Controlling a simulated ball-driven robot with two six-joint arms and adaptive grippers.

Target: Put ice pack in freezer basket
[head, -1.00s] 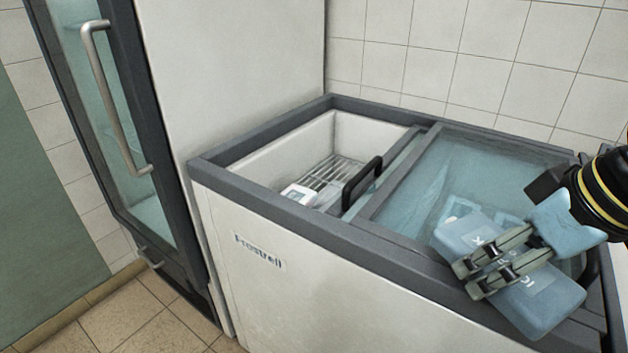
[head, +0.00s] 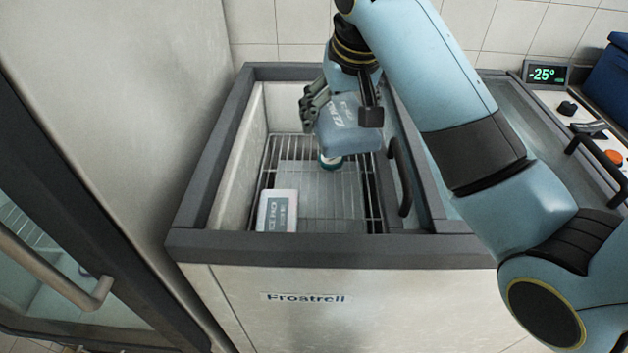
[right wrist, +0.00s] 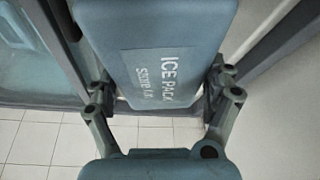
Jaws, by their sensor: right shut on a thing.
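My right gripper (head: 312,108) is shut on a blue-grey ice pack (head: 345,130) and holds it over the open left part of the chest freezer. In the right wrist view the ice pack (right wrist: 170,50) sits between the two fingers, its "ICE PACK" label facing the camera. The wire freezer basket (head: 345,210) lies below, inside the freezer. The pack appears above the basket, apart from its wires. My left gripper is not in view.
A white labelled box (head: 277,211) lies at the basket's front left. A small round green-and-white item (head: 330,160) is below the pack. The freezer's dark rim (head: 330,248) surrounds the opening. The sliding lid's black handle (head: 400,175) stands at its right. The basket's front middle is free.

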